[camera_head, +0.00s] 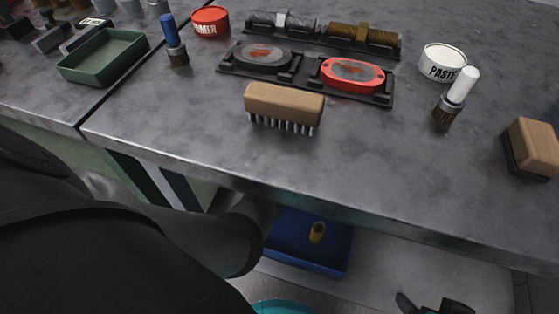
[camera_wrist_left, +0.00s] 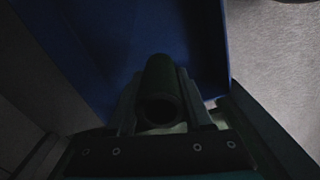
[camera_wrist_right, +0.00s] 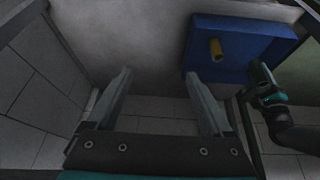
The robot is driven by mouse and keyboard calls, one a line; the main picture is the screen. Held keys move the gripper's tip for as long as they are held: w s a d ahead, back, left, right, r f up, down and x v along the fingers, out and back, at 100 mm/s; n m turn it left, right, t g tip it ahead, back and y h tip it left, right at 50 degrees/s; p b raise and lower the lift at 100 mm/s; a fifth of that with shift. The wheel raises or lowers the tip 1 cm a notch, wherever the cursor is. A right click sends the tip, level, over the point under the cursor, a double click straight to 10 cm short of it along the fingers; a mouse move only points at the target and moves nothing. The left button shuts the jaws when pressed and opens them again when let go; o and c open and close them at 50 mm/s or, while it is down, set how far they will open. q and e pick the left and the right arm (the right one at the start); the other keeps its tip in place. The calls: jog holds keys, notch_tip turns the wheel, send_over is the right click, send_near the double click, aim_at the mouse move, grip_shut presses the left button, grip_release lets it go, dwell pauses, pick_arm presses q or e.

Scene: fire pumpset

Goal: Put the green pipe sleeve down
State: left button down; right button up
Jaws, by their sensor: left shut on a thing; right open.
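The dark green pipe sleeve (camera_wrist_left: 160,80) is a short hollow tube, its open end facing the left wrist camera. My left gripper (camera_wrist_left: 160,98) is shut on it, over or beside the blue tray (camera_wrist_left: 100,50); I cannot tell if the sleeve touches the tray.
The grey workbench (camera_head: 200,130) overhangs the blue tray. The floor (camera_wrist_right: 30,80) left of my right gripper is clear.

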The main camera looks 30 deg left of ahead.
aim_at(276, 213)
pick_arm(q)
notch_tip(276, 213, down, 3)
jog(key=shift+w+r+b, duration=0.1)
jog(key=shift+r+b, duration=0.05)
jog(key=shift+b, duration=0.75)
jog(key=shift+f+b, duration=0.4)
jog(key=shift+f, duration=0.1)
jog(key=shift+f+b, duration=0.4)
jog(key=shift+f, duration=0.05)
jog(key=shift+f+b, duration=0.4)
jog(key=shift+f, duration=0.05)
jog(key=shift+f+b, duration=0.35)
jog(key=shift+f, duration=0.4)
jog(key=shift+f+b, duration=0.2)
jog(key=shift+b, duration=0.25)
pick_arm(e)
jog(key=w+a+r+t+y, duration=0.2)
jog(key=w+a+t+y, duration=0.2)
jog(key=a+t, duration=0.6)
jog(key=shift+w+a+r+t+y, duration=0.15)
jog(key=shift+w+a+t+y, duration=0.3)
jog(key=shift+y, duration=0.35)
pick_arm(q)
jog(key=shift+f, duration=0.1)
